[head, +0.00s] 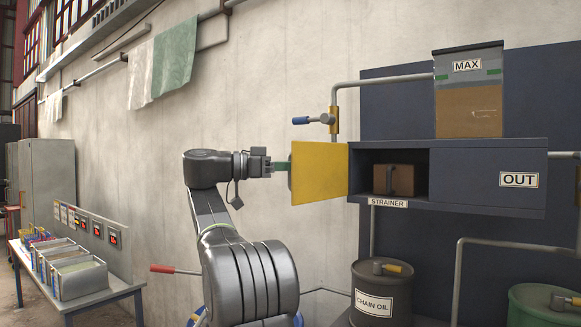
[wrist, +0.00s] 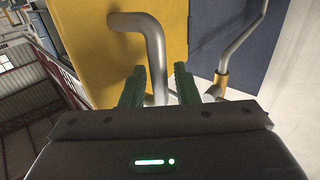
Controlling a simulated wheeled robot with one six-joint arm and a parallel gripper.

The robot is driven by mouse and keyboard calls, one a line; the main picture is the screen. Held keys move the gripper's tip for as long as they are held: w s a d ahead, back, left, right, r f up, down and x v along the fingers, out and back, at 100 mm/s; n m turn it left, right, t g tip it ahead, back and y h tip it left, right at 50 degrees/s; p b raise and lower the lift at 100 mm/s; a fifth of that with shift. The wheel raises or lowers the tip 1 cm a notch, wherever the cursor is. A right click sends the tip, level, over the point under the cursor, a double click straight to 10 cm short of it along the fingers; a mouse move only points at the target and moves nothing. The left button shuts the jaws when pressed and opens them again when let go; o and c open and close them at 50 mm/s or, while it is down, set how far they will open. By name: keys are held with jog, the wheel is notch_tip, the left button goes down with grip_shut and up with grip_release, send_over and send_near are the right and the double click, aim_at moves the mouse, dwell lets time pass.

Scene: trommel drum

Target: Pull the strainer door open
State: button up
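The yellow strainer door (head: 320,172) stands swung open at the left of the strainer compartment (head: 411,160), roughly square to its front. In the wrist view the yellow door (wrist: 95,45) fills the upper left, with a bent grey bar handle (wrist: 155,55) on it. My gripper (head: 279,166) is at the door's left face. In the wrist view the green fingers of my gripper (wrist: 160,85) stand on both sides of the handle, with a visible gap at the right; they look open around it. A brown box with a dark handle (head: 394,180) sits inside the compartment.
A blue-handled valve pipe (head: 333,118) rises just behind the door. A bin marked MAX (head: 468,92) stands on top of the cabinet. A chain oil drum (head: 382,290) stands below. A bench with trays (head: 78,272) is at the left, near a red lever (head: 175,270).

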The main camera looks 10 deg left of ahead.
jog(key=shift+a, duration=0.1)
jog(key=v, duration=1.3)
jog(key=shift+s+a+p, duration=0.15)
jog(key=shift+a+p, duration=0.1)
jog(key=shift+p, duration=0.15)
jog(key=shift+d, duration=0.1)
jog(key=x, duration=1.3)
jog(key=shift+d+b, duration=0.2)
jog(key=shift+b, duration=0.15)
jog(key=shift+d, duration=0.3)
